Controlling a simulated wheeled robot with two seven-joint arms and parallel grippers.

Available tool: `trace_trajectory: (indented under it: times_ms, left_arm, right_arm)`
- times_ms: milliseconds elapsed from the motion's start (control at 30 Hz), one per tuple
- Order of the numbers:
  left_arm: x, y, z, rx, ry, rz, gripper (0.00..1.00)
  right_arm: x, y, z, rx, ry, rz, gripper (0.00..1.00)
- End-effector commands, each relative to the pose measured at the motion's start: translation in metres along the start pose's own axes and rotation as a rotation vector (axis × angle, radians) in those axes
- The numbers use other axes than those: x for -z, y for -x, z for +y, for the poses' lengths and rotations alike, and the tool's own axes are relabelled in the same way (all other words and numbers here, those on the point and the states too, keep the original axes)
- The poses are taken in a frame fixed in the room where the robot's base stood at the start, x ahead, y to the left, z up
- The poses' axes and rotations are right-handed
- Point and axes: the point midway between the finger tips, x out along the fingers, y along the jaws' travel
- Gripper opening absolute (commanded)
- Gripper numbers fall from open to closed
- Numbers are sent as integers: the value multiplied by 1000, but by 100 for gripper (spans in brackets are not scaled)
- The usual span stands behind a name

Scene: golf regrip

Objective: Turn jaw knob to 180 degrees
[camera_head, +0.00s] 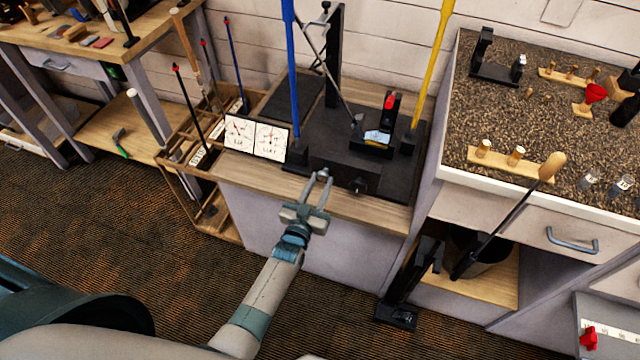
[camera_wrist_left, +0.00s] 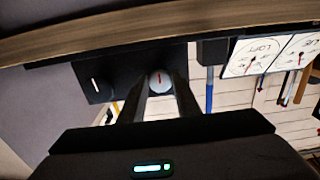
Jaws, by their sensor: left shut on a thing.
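A black bench fixture (camera_head: 330,176) carries two knobs on its front face. The pale round knob with a red pointer line, taken here as the jaw knob (camera_wrist_left: 160,82), sits between my left fingertips. In the head view its top (camera_head: 322,173) shows just beyond the fingers. My left gripper (camera_head: 318,188) is shut on this knob, and it also shows in the left wrist view (camera_wrist_left: 162,95). The red line looks nearly upright in that view. The second knob (camera_head: 358,185) is black with a white line and stands apart, to the right. My right gripper is out of view.
Two dial cards (camera_head: 255,138) stand left of the fixture. A blue shaft (camera_head: 291,75) and a yellow shaft (camera_head: 432,65) rise from the bench. A club (camera_head: 510,215) leans in a dark bin at right. The floor in front (camera_head: 150,230) is clear.

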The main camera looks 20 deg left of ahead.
Motion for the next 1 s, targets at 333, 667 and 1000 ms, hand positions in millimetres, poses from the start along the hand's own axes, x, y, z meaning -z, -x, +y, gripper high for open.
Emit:
trace_trajectory:
  times_ms: [333,667,1000]
  left_arm:
    - [-2,1,0,-1,-21,-5,7]
    - [-2,1,0,0,-20,-3,47]
    - [-1,4,0,0,-20,-1,47]
  right_arm:
    - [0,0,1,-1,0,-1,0]
    - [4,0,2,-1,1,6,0]
    - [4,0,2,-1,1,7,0]
